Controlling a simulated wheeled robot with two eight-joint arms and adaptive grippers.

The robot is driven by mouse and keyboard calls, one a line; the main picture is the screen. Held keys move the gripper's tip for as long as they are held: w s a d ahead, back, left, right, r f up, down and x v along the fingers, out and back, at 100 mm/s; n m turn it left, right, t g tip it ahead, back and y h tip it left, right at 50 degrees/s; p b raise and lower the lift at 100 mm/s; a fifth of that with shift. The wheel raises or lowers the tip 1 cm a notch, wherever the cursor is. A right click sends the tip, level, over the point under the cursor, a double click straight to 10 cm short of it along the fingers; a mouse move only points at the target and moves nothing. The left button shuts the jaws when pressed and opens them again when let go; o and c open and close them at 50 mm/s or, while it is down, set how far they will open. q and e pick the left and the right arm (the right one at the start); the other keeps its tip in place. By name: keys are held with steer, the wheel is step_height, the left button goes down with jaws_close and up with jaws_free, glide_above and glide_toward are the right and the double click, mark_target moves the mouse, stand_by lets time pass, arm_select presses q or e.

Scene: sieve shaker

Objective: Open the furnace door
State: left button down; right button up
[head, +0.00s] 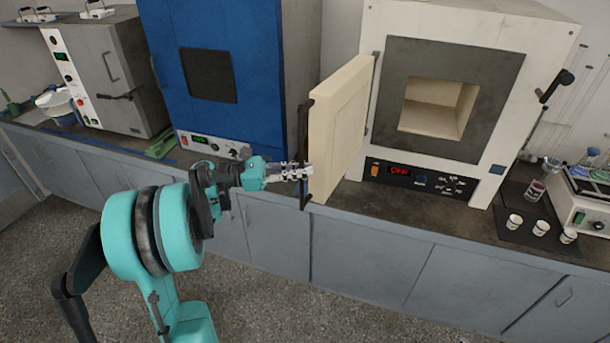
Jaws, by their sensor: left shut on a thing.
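The white furnace (395,32) stands on the counter at the right. Its cream door (340,122) is swung wide open to the left on its left-side hinge, and the empty-looking chamber (438,108) shows. A dark vertical handle bar (303,142) runs along the door's free edge. My left gripper (303,172) is shut on the lower part of this handle. The fingertips partly hide the bar there. My right gripper is not in view.
A blue oven (255,60) stands left of the door, and a grey-white oven (90,75) farther left. Several small white cups (541,228) sit on a dark mat at the right. A device with flasks (590,205) is at the right edge. The floor before the cabinets is clear.

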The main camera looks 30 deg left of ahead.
arm_select(q)
steer(key=shift+s+a+f, duration=0.1)
steer(key=shift+a, duration=0.25)
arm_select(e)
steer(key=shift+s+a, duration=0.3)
arm_select(q)
steer(key=c, duration=1.8)
jaws_free()
steer(key=shift+o, duration=1.1)
steer(key=shift+s, duration=0.15)
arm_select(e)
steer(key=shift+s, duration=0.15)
arm_select(q)
steer(key=v, duration=1.2)
